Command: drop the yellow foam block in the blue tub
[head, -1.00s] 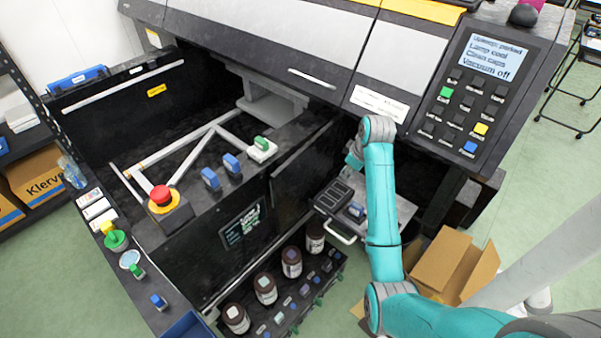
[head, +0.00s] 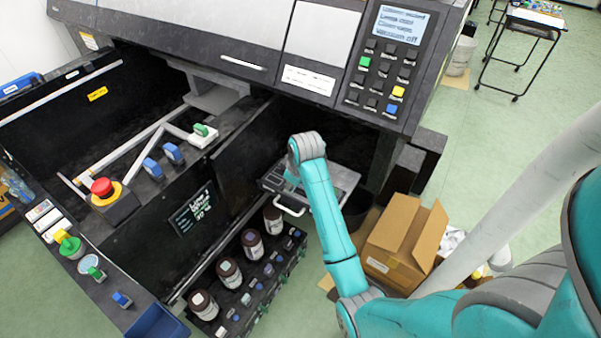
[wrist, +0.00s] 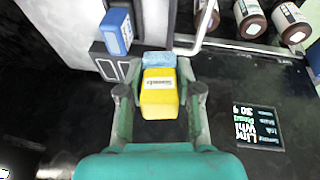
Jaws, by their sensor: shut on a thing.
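My gripper (wrist: 160,94) is shut on the yellow foam block (wrist: 159,100), which has a printed label on its top and sits between the two fingers in the wrist view. A light blue piece (wrist: 158,59) shows just behind the block; I cannot tell whether it is part of it. In the head view my arm's wrist hides the block and most of the gripper, near the grey pull-out tray (head: 347,179). A blue tub (head: 158,322) is at the bottom left of the head view, cut by the frame edge, far from my gripper.
Dark ink bottles (head: 230,273) stand in a row on a low rack. A red stop button (head: 102,187) and blue clips (head: 173,153) are on the machine's ledge. An open cardboard box (head: 396,240) stands right of my arm. A blue block (wrist: 117,30) is near the gripper.

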